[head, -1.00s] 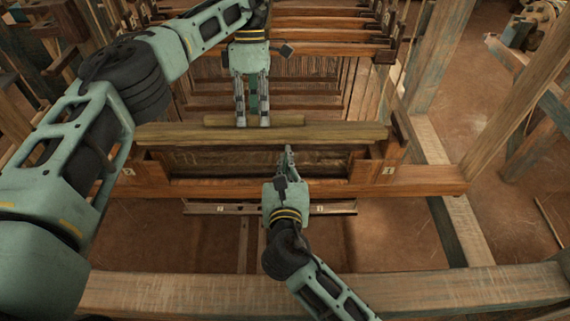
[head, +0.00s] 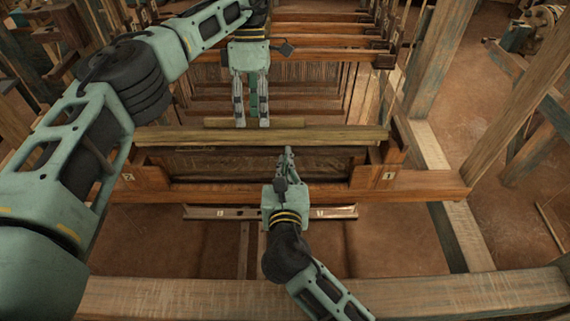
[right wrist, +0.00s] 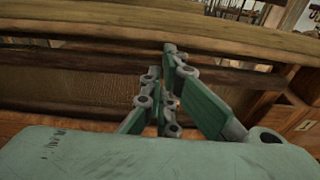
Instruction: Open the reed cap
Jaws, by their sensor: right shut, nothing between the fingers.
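The reed cap (head: 330,137) is a long wooden bar lying across the top of the batten frame in the head view. The darker reed area (head: 225,163) shows below it. In the right wrist view the cap (right wrist: 110,22) crosses the top, with the reed (right wrist: 75,92) beneath. My left gripper (head: 252,122) points down just behind the cap, fingers apart, by a short wooden piece (head: 220,123). Whether it touches either is unclear. My right gripper (head: 288,150) is shut and empty in front of the cap's middle, its tips near the lower edge. Contact there is unclear.
The batten's lower beam (head: 330,190) runs below the reed, with numbered tags at both ends. A thick front beam (head: 180,300) crosses nearest me. Upright posts (head: 505,125) stand at the right. Harness bars (head: 310,40) and warp lie behind. Bare floor (head: 390,240) shows between.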

